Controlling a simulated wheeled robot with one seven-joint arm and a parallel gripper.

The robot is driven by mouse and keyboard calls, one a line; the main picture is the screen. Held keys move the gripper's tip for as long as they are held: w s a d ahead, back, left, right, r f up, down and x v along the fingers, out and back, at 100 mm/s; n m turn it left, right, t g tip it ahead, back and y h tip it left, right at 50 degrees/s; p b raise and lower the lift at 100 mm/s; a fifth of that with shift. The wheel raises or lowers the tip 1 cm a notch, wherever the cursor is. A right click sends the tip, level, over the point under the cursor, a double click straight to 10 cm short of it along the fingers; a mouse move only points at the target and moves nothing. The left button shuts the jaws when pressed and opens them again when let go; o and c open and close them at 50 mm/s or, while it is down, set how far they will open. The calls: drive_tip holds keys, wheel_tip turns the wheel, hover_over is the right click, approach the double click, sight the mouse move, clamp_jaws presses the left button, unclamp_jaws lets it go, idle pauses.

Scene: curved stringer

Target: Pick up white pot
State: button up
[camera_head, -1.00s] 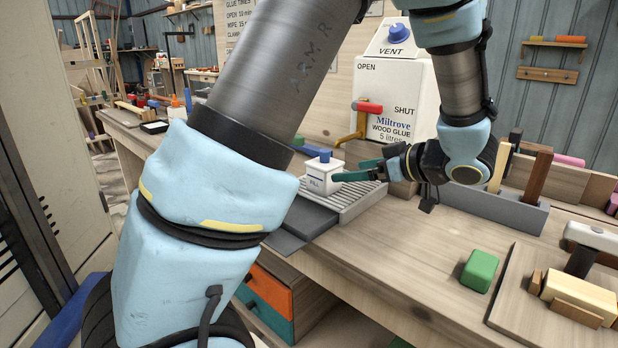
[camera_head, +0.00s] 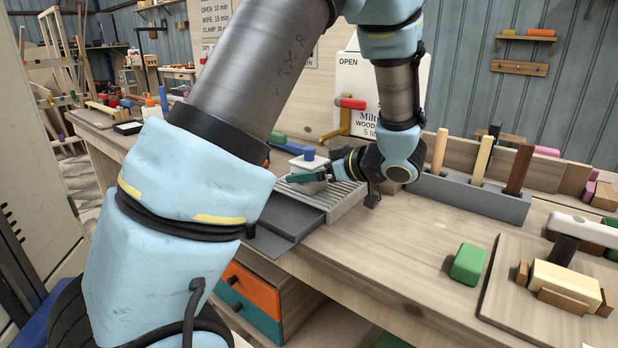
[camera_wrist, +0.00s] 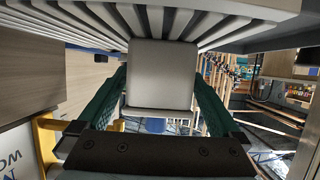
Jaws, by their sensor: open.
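The white pot (camera_head: 308,163) has a blue knob on its lid. It stands on the grey slatted rack (camera_head: 347,200) below the glue dispenser's tap. My gripper (camera_head: 306,177) reaches it from the right, and one teal finger crosses in front of the pot, hiding part of its front. In the wrist view the pot (camera_wrist: 162,60) is a pale block between the two teal fingers, with the rack slats (camera_wrist: 225,22) along the top of the picture. The fingers are open, one on each side of the pot. Whether they touch it I cannot tell.
The glue dispenser (camera_head: 410,100) with its red-handled tap (camera_head: 350,103) stands behind the pot. A grey holder (camera_head: 470,197) with upright wooden handles is to the right. A green block (camera_head: 468,264) and a mallet (camera_head: 568,240) lie further right.

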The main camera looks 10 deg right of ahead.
drive_tip(key=x, duration=0.3)
drive_tip(key=shift+w+f, duration=0.1)
drive_tip(key=shift+f, duration=0.15)
clamp_jaws()
idle(0.5)
